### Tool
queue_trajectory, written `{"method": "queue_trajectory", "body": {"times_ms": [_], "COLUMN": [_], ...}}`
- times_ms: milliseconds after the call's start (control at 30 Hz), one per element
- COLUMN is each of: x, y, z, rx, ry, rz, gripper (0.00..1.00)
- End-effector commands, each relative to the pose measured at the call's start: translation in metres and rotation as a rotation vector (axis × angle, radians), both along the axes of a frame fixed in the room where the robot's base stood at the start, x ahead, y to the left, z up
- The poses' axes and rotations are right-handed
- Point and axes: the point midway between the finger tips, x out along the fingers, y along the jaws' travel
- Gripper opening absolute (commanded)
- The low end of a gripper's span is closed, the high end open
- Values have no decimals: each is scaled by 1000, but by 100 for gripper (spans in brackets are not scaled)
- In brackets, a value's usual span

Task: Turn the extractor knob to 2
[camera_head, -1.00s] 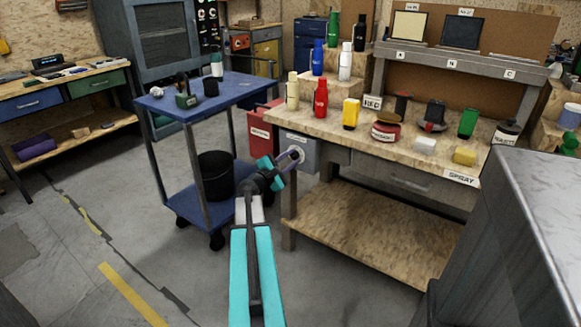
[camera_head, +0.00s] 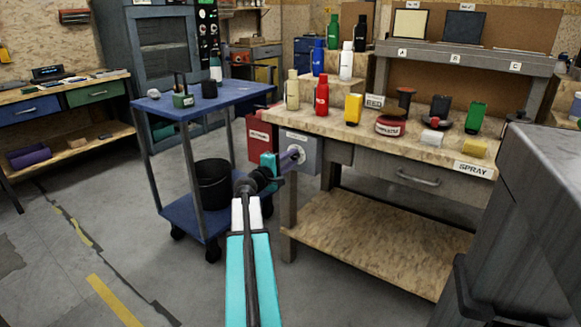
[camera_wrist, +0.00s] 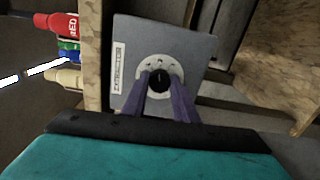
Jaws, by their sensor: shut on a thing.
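The extractor knob (camera_wrist: 159,79) is black and round, on a pale dial with small marks I cannot read. The dial sits on a grey box (camera_wrist: 205,50) with a white label, which also shows in the head view (camera_head: 307,146) on the bench's left side. My gripper (camera_wrist: 160,84) has its purple fingers on either side of the knob, shut on it. In the head view my gripper (camera_head: 296,156) reaches the box's front, and the fingers hide the knob. Which mark the knob points at cannot be told.
The workbench (camera_head: 345,130) carries bottles and several small items to the right. A blue trolley (camera_head: 212,98) with a black bucket (camera_head: 212,184) stands close on the left. A red box (camera_head: 260,138) hangs beside the grey box. A grey cabinet (camera_head: 540,200) stands front right.

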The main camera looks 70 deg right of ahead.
Motion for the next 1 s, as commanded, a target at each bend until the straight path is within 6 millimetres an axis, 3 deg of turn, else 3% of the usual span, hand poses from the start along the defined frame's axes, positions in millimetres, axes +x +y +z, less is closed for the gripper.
{"method": "queue_trajectory", "body": {"times_ms": [767,800,900,1000], "x": [2,2,1,1], "y": [-2,-2,-2,-1], "z": [3,3,2,1], "rx": [-30,-30,-30,-29], "ry": [-101,-101,-101,-101], "rz": [5,5,4,3], "gripper": [4,28,44,45]}}
